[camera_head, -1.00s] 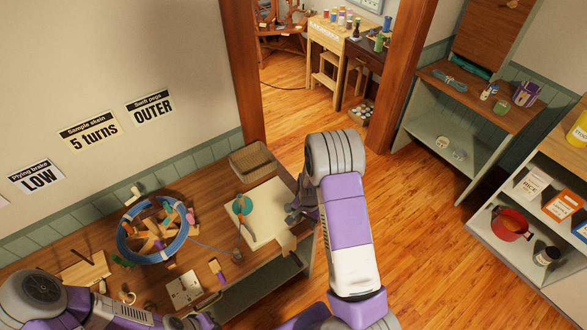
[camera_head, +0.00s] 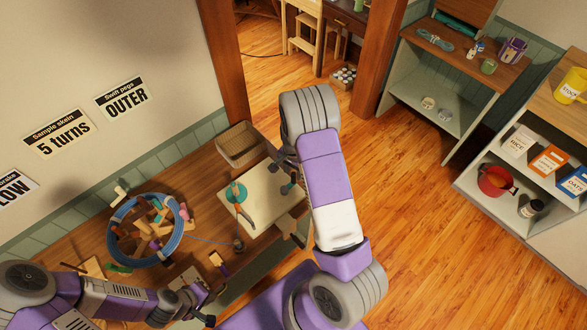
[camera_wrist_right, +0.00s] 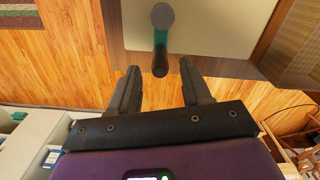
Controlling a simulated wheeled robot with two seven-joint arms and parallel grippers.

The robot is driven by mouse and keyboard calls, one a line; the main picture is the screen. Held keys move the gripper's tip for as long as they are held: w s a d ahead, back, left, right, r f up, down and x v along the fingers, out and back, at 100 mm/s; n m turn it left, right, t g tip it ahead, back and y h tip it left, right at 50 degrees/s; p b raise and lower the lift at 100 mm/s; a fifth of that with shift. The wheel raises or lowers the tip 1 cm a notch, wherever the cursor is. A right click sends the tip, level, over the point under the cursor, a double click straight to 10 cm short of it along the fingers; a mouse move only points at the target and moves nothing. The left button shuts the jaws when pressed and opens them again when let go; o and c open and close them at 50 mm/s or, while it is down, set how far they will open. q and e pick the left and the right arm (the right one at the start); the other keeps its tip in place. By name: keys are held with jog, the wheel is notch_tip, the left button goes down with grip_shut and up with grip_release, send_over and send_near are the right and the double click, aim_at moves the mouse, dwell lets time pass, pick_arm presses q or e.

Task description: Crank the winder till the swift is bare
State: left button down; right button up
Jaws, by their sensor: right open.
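The swift (camera_head: 147,230) lies at the left of the bench, with a ring of blue yarn around its pegs. A thin blue strand runs right to a small post (camera_head: 238,245). The winder's cream board (camera_head: 262,212) carries a teal part (camera_head: 237,192) and, at its right, the crank (camera_head: 290,187) with a dark grip. In the right wrist view, the crank's teal arm and dark grip (camera_wrist_right: 160,62) lie just beyond the fingertips. My right gripper (camera_wrist_right: 158,72) is open and empty, apart from the grip. My left gripper (camera_head: 205,303) is over the bench front; its jaws are unclear.
A wicker basket (camera_head: 240,145) stands behind the board. Small pieces lie on the bench (camera_head: 185,200) near the swift. Wall signs read "5 turns" and "OUTER". Shelves with a red pot (camera_head: 494,182) stand at the far right, across open floor.

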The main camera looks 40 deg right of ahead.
aim_at(294, 174)
jog(key=shift+f+b, duration=1.55)
jog(key=shift+f, duration=0.7)
jog(key=shift+r, duration=0.2)
jog(key=shift+f, duration=0.15)
grip_shut()
